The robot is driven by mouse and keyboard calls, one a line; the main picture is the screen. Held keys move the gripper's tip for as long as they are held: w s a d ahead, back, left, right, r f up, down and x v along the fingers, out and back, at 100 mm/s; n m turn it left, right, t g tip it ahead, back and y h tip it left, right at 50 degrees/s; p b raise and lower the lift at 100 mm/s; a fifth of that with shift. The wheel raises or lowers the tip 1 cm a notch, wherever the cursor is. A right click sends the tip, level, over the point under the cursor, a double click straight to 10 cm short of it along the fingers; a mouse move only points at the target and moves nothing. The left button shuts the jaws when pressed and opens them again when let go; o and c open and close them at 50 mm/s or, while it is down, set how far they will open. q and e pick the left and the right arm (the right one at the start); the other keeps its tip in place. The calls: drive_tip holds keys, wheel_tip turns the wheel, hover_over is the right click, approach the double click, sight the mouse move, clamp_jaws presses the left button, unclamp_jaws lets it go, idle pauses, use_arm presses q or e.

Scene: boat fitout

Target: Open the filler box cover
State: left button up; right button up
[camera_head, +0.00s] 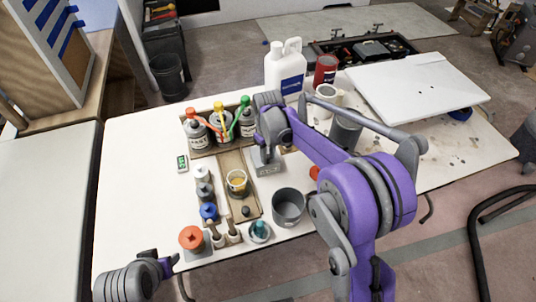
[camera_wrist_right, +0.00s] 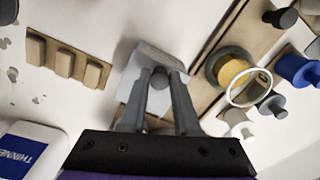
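The filler box (camera_head: 266,162) is a small grey box on the white table, beside the brown tray with the yellow cup. Its pale cover (camera_wrist_right: 158,54) shows in the right wrist view, with a round dark knob (camera_wrist_right: 160,77) on it. My right gripper (camera_wrist_right: 160,80) reaches down over the box, its two fingers on either side of the knob and seemingly touching it. In the head view my right arm hides the fingertips. My left gripper (camera_head: 167,267) is low at the left, by the table's front edge, away from the box; its fingers are not clear.
Bottles with red, yellow and green tops (camera_head: 220,122) stand behind the box. The mixing cup (camera_head: 237,183) is left of it, a grey bucket (camera_head: 288,206) in front. A white thinner jug (camera_head: 286,68) stands behind. The table's left part is clear.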

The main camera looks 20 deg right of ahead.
clamp_jaws()
idle(1.0)
